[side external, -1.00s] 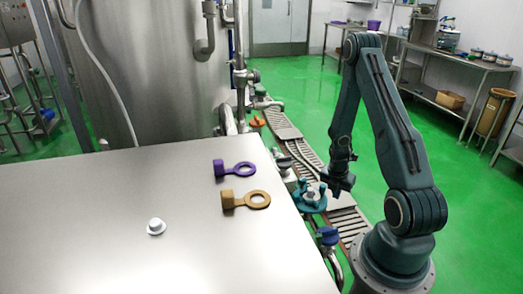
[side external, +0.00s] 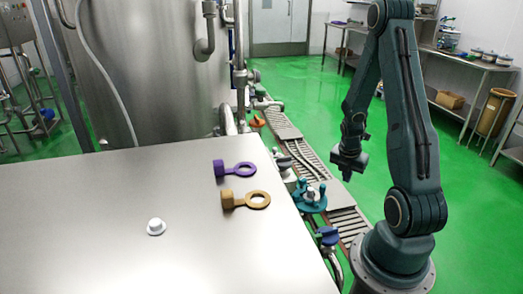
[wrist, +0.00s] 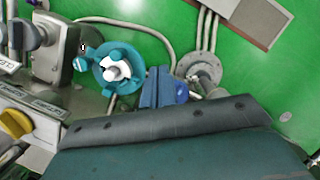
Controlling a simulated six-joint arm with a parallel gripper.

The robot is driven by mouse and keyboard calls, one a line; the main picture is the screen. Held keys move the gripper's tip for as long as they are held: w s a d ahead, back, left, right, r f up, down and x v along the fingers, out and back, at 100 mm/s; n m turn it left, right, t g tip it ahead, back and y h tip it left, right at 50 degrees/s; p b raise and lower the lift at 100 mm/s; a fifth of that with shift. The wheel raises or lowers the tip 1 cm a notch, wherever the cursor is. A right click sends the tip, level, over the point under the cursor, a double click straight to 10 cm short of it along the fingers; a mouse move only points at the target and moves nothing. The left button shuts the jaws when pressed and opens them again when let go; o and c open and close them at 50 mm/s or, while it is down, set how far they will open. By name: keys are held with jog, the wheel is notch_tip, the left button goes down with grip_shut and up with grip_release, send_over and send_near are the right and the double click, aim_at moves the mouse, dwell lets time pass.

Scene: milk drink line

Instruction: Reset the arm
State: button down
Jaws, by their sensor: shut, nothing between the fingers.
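My gripper (side external: 347,172) hangs in the air above the conveyor's right side in the side view, pointing down. It is shut and empty, and it is apart from everything around it. A teal round fixture (side external: 318,203) with a pale centre piece stands at the table's right edge, below and left of my gripper. In the wrist view the same teal fixture (wrist: 133,85) shows with a white piece (wrist: 116,70) in its middle. A dark part of my own arm fills the bottom of that view.
A steel table (side external: 90,220) carries a purple ring-tab part (side external: 221,169), an ochre one (side external: 228,200) and a white cap (side external: 156,227). A blue valve handle (side external: 327,235) stands beside the conveyor (side external: 346,219). Green floor (side external: 290,100) is open behind.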

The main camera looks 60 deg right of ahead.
jog(key=shift+r, duration=0.15)
jog(key=shift+r, duration=0.1)
jog(key=w+a+r+m+t, duration=0.2)
jog(key=w+a+r+m, duration=0.2)
jog(key=a+r, duration=0.45)
jog(key=w+a+r+m+t, duration=0.1)
jog(key=w+a+r+m, duration=0.35)
jog(key=a+r, duration=0.35)
jog(key=s+a+r+m+t+y, duration=0.1)
jog(key=s+a+r+m, duration=0.3)
jog(key=a, duration=0.3)
jog(key=s+a+r+m+t+y, duration=0.1)
jog(key=s+a+r+m, duration=0.3)
jog(key=a+r, duration=0.3)
jog(key=shift+s+a+t+y, duration=0.25)
jog(key=shift+a+t+y, duration=0.15)
jog(key=shift+a, duration=0.2)
jog(key=shift+r, duration=0.1)
